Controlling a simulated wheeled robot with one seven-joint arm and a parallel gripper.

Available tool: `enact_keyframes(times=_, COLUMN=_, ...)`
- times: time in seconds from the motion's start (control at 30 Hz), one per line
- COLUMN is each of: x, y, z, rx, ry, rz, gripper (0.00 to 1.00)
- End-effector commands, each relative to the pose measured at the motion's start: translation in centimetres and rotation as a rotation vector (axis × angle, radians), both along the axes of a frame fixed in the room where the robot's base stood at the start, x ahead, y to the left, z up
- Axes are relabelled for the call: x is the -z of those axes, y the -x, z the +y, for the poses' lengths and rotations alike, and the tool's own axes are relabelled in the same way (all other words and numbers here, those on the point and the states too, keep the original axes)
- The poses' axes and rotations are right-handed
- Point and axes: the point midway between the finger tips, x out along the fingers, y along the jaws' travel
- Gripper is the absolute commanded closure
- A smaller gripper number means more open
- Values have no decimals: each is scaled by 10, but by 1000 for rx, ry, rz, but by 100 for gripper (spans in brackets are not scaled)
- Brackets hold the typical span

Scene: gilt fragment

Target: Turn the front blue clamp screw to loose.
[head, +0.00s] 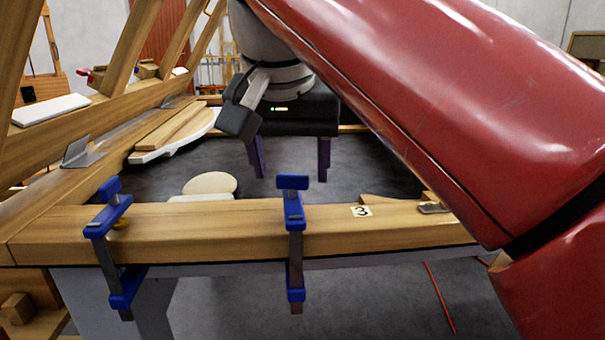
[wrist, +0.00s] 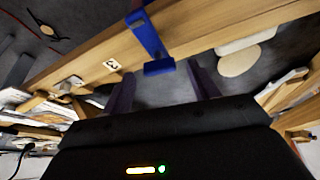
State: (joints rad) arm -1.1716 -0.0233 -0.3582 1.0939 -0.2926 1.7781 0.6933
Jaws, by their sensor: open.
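Two blue clamps grip the front wooden beam (head: 390,225). One clamp (head: 293,210) is near the beam's middle, with its blue T-handle (head: 292,182) standing up above the beam. The other clamp (head: 107,222) is at the left end and looks tilted. I cannot tell which is the front one by name. My gripper (head: 292,175) is open and empty, its two purple fingers pointing down behind the middle clamp's handle in the head view. In the wrist view the middle clamp (wrist: 148,35) lies ahead, its handle (wrist: 160,67) between the finger lines but apart from them.
A tag marked 3 (head: 361,211) and a small metal plate (head: 433,207) are on the beam right of the middle clamp. A pale round piece (head: 210,184) lies behind the beam. Slanted timbers (head: 125,45) rise at left. Dark flat ground lies inside the frame.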

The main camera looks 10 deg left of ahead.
Motion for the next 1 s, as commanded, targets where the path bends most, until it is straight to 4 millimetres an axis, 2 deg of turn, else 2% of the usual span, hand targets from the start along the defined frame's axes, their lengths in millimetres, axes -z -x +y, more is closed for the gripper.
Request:
enact_keyframes(times=0.1, x=8, y=-3, z=0, rx=0, ry=0, rz=1, gripper=40)
enact_keyframes(times=0.37, x=9, y=-4, z=0, rx=0, ry=0, rz=0, gripper=40)
enact_keyframes(times=0.73, x=9, y=-4, z=0, rx=0, ry=-1, rz=0, gripper=85)
enact_keyframes(times=1.0, x=8, y=-4, z=-1, rx=-29, ry=-1, rz=0, gripper=85)
